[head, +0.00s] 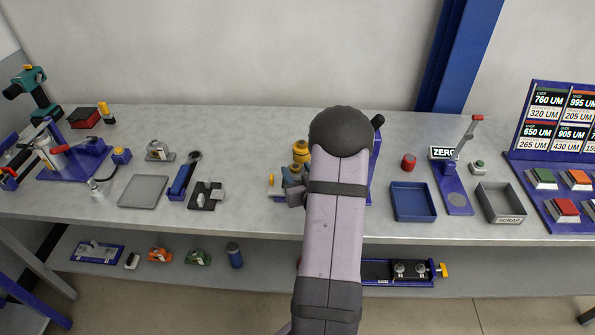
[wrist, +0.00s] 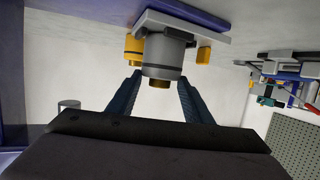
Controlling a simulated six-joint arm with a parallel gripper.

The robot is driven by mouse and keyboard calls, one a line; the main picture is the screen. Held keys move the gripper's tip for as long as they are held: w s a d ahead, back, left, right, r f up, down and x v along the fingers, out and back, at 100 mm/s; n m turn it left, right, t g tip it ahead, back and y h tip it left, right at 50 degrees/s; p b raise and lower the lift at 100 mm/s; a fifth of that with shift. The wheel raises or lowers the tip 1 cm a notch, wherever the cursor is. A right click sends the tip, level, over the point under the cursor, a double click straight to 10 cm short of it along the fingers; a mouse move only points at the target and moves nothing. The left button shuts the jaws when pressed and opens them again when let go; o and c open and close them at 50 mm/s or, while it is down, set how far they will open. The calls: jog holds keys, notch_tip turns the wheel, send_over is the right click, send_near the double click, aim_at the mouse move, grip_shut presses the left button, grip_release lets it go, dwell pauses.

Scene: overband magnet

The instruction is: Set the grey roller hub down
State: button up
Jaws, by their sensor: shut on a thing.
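The grey roller hub (wrist: 165,55) is a grey cylinder with a dark band and a brass-coloured end. In the wrist view it is between the fingertips of my gripper (wrist: 159,80), which is shut on it. A grey plate with a blue edge (wrist: 190,22) lies right beyond the hub; I cannot tell whether they touch. Yellow parts flank the hub at this plate. In the head view my forearm hides most of this spot. Only part of my gripper (head: 295,192) shows, beside a yellow part (head: 301,150).
Right of my arm are a red cylinder (head: 408,161), an empty blue tray (head: 413,215), a blue ZERO stand (head: 458,203) and a grey SCRAP tray (head: 501,217). To the left are a black slotted block (head: 205,203) and a flat grey plate (head: 143,191). A blue fixture stands behind my arm.

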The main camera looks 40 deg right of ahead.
jog(key=shift+r, duration=0.1)
jog(key=o, duration=1.4)
jog(key=shift+f, duration=0.2)
jog(key=shift+r, duration=0.2)
jog(key=p+v, duration=0.6)
jog(key=v, duration=0.6)
jog(key=shift+p, duration=0.35)
